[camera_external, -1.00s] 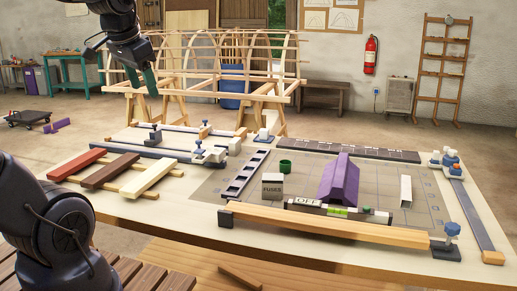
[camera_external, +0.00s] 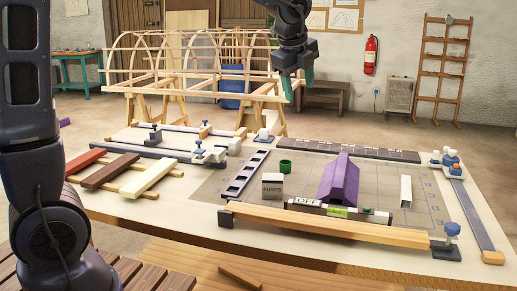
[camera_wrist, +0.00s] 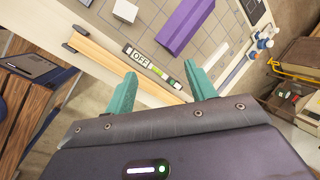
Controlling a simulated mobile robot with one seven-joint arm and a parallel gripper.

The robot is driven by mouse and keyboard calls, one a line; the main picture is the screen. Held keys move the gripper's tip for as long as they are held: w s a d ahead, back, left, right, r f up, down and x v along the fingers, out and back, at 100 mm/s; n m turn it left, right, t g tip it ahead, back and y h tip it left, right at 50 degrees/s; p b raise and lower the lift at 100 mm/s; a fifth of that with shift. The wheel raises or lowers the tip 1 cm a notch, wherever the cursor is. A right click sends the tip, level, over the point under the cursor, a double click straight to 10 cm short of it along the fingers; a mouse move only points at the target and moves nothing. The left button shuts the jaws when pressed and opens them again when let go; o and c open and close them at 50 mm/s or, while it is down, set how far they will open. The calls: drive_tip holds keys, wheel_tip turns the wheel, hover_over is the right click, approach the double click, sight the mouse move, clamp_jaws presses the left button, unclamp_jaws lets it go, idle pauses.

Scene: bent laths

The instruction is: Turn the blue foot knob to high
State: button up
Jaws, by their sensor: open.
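Several clamps on the workbench (camera_external: 290,240) carry blue knobs. One blue knob (camera_external: 452,229) stands upright at the right end of the front wooden bar (camera_external: 330,229); others (camera_external: 451,156) are at the back right. I cannot tell which is the foot knob. A strip marked OFF (camera_external: 304,202) lies behind the bar and also shows in the wrist view (camera_wrist: 140,58). My gripper (camera_external: 297,88) is open and empty, high above the bench's far side. In the wrist view its teal fingers (camera_wrist: 160,75) are spread over the bench, touching nothing.
A purple ridged block (camera_external: 340,179), a FUSES box (camera_external: 272,186), a green cup (camera_external: 285,167) and a white block (camera_external: 406,190) stand on the grey mat (camera_external: 385,215). Coloured laths (camera_external: 112,171) lie at left. A wooden frame (camera_external: 185,65) stands behind.

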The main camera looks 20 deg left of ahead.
drive_tip(key=s+d+f+m+h, duration=0.1)
drive_tip(key=d+f+m, duration=0.3)
drive_tip(key=d, duration=0.6)
drive_tip(key=s+d+f+m, duration=0.1)
drive_tip(key=d+f+m, duration=0.35)
drive_tip(key=d, duration=0.55)
drive_tip(key=m+g, duration=0.1)
drive_tip(key=m, duration=0.8)
approach(453, 225)
drive_tip(key=shift+h, duration=0.4)
drive_tip(key=x, duration=0.8)
drive_tip(key=shift+a+f, duration=0.25)
drive_tip(key=shift+a, duration=0.1)
drive_tip(key=shift+c, duration=0.2)
drive_tip(key=c, duration=0.9)
